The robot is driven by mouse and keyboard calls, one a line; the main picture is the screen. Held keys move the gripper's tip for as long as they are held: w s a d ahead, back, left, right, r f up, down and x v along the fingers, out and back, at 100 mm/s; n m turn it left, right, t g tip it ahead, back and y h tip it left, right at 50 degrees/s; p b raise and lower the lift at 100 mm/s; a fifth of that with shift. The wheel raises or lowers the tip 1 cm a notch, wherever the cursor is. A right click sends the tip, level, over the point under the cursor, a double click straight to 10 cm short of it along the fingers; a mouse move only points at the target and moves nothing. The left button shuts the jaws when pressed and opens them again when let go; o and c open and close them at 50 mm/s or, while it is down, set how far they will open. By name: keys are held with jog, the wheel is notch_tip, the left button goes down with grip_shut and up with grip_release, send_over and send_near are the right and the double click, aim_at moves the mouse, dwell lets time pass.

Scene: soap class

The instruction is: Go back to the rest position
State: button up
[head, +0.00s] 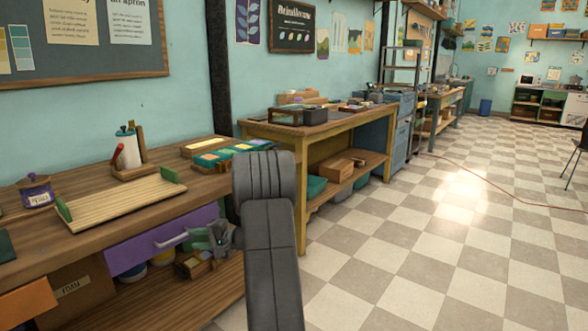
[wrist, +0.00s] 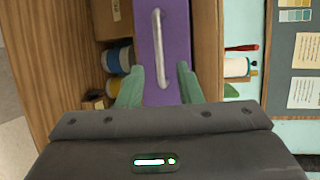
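My gripper (head: 212,238) is in front of the purple drawer (head: 137,252) under the wooden workbench (head: 110,212). In the wrist view, the two green fingers of my gripper (wrist: 159,68) are spread wide with nothing held between them. The drawer's pale bar handle (wrist: 158,40) lies lengthwise between and beyond the fingertips, with a gap on each side. The handle also shows in the head view (head: 172,241), just left of my gripper. My arm hides the right end of the workbench. I cannot tell whether the drawer is fully closed.
A wooden board with green ends (head: 115,208), a purple-lidded jar (head: 36,191) and a paper-roll holder (head: 130,152) stand on the workbench. A cardboard box (head: 75,288) sits below. A yellow-legged table (head: 330,130) stands beyond. The checkered floor (head: 430,240) at right is largely clear, with a red cable farther back.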

aim_at(177, 239)
jog(key=x, duration=0.7)
jog(key=shift+a+f+b, duration=0.1)
jog(key=shift+a+b, duration=0.05)
jog(key=shift+b, duration=0.2)
jog(key=s+d+p, duration=0.2)
jog(key=s+d, duration=0.4)
jog(key=d, duration=0.5)
jog(key=s+d+r+p, duration=0.1)
jog(key=s+d+p, duration=0.2)
jog(key=s+d, duration=0.4)
jog(key=s+d+r+p, duration=0.1)
jog(key=s+d+p, duration=0.2)
jog(key=s+d, duration=0.4)
jog(key=d, duration=0.8)
jog(key=shift+s+d+r, duration=0.15)
jog(key=shift+r, duration=0.05)
jog(key=shift+f, duration=0.15)
